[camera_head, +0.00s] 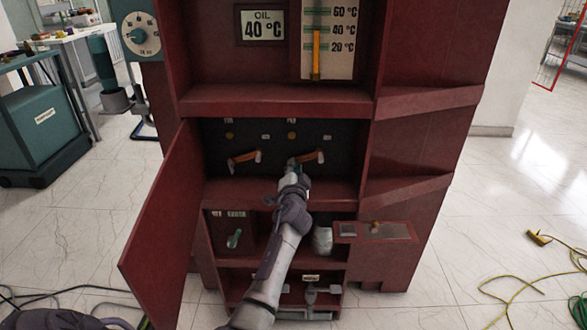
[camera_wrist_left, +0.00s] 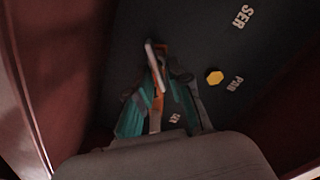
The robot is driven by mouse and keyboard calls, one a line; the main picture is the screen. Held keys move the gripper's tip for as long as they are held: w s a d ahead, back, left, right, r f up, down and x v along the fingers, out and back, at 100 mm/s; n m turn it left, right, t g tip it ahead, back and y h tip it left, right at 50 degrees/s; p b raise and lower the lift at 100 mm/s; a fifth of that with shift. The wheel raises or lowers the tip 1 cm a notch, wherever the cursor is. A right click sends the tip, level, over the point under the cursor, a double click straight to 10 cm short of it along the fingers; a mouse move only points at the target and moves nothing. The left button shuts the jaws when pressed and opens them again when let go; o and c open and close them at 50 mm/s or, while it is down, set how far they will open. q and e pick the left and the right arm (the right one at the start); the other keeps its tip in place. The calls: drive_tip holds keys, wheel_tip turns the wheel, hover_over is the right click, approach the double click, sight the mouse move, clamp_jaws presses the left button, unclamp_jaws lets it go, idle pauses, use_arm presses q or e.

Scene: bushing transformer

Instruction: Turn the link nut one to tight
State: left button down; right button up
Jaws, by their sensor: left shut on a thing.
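In the head view two copper-coloured links sit on the dark back panel of the open red cabinet: a left link (camera_head: 243,157) and a right link (camera_head: 308,157). Each has a pale post at its right end. My left gripper (camera_head: 293,164) reaches in from below to the left end of the right link. In the left wrist view the teal fingers of my left gripper (camera_wrist_left: 165,80) straddle the orange link (camera_wrist_left: 157,95) and are closed at its end. The link nut between them is mostly hidden by the fingers. My right gripper is not in view.
The red cabinet door (camera_head: 160,230) stands open on the left. Shelf edges (camera_head: 280,103) bound the compartment above and below.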

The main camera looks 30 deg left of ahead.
use_arm(q)
drive_tip(key=m, duration=0.3)
drive_tip(key=shift+f, duration=0.1)
drive_tip(key=shift+d+m, duration=0.1)
drive_tip(key=shift+m, duration=0.3)
drive_tip(key=m, duration=0.3)
drive_tip(key=shift+f+p, duration=0.2)
drive_tip(key=shift+p, duration=0.2)
drive_tip(key=shift+m, duration=0.6)
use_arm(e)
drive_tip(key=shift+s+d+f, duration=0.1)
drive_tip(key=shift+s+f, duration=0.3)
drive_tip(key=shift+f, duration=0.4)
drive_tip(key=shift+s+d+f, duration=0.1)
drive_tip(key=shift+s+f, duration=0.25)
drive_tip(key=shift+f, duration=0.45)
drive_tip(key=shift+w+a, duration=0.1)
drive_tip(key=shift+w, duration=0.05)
use_arm(q)
drive_tip(key=c, duration=1.3)
unclamp_jaws()
drive_tip(key=shift+w, duration=0.1)
drive_tip(key=shift+f, duration=0.1)
drive_tip(key=shift+d, duration=0.1)
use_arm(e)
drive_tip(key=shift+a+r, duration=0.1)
